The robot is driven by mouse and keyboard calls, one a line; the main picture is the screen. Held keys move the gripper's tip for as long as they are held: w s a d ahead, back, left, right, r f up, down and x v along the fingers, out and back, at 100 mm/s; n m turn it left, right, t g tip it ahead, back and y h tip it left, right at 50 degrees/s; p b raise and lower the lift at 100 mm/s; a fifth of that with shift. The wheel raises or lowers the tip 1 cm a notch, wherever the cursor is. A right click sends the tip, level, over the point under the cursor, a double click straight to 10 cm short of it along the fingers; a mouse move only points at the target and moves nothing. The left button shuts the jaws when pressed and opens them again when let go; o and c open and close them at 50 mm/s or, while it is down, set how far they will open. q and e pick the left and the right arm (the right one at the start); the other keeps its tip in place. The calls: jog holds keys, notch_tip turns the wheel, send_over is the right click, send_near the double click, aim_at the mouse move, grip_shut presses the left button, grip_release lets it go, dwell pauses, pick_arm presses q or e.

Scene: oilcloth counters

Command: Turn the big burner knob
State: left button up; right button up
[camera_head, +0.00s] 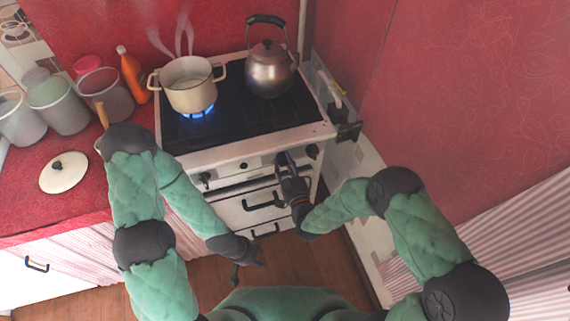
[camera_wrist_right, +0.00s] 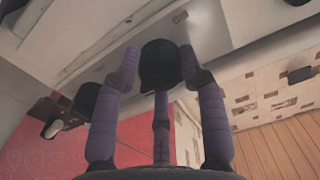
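The white stove (camera_head: 262,146) has a row of dark knobs along its front panel. The big burner knob (camera_wrist_right: 160,66) is black and round, and a label reading BIG, seen upside down, is printed on the panel close to it in the right wrist view. My right gripper (camera_head: 283,160) is at the stove front, and its fingertips lie against both sides of that knob in the wrist view (camera_wrist_right: 160,58). The gripper hides the knob in the head view. My left gripper (camera_head: 248,271) hangs low, away from the stove, empty with its fingers apart.
A cream pot (camera_head: 189,92) steams over a lit blue flame; a metal kettle (camera_head: 269,72) stands at right. A left knob (camera_head: 205,178) and a right knob (camera_head: 312,151) flank my gripper. Oven handles lie below. Jars and an orange bottle (camera_head: 133,76) stand on the red counter.

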jog(key=shift+s+f+m, duration=0.1)
jog(key=shift+f+m, duration=0.1)
jog(key=shift+m, duration=0.1)
jog(key=m+b, duration=0.1)
jog(key=m, duration=0.2)
jog(key=shift+m, duration=0.3)
jog(key=shift+s+a+f+m+b, duration=0.1)
jog(key=shift+m+b, duration=0.2)
jog(key=shift+m, duration=0.85)
jog(key=shift+a+m+b, duration=0.1)
jog(key=shift+m+b, duration=0.2)
jog(key=shift+m, duration=0.85)
jog(key=o, duration=0.9)
jog(key=shift+c, duration=0.2)
jog(key=shift+r, duration=0.2)
jog(key=shift+d, duration=0.1)
jog(key=v, duration=1.2)
